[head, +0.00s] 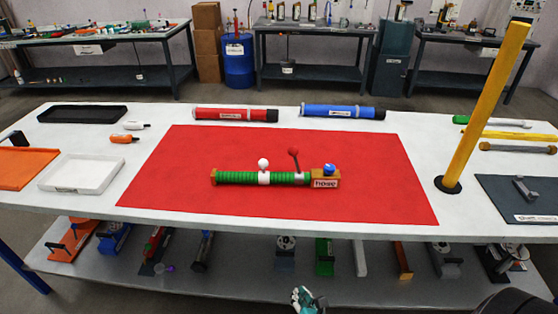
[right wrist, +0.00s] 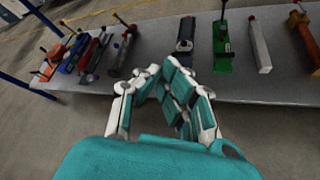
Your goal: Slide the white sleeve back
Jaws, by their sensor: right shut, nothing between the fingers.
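A green ribbed tube (head: 237,177) lies on the red mat (head: 370,195) in the head view. A white sleeve (head: 264,179) with a white ball knob (head: 263,163) sits around the tube near its middle. To its right a lever with a red knob (head: 293,152) stands up at the tube. A brown end block (head: 325,183) with a label and a blue ball (head: 330,169) is at the tube's right end. My right gripper (head: 303,298) is shut and empty at the bottom of the head view, apart from the tube. It also shows in the right wrist view (right wrist: 164,82). My left gripper is not in view.
A red cylinder (head: 234,114) and a blue cylinder (head: 341,112) lie behind the mat. A yellow pole (head: 484,110) stands at the right. A white tray (head: 82,173) is at the left. Several tools lie on the lower shelf (right wrist: 110,92). The mat around the tube is clear.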

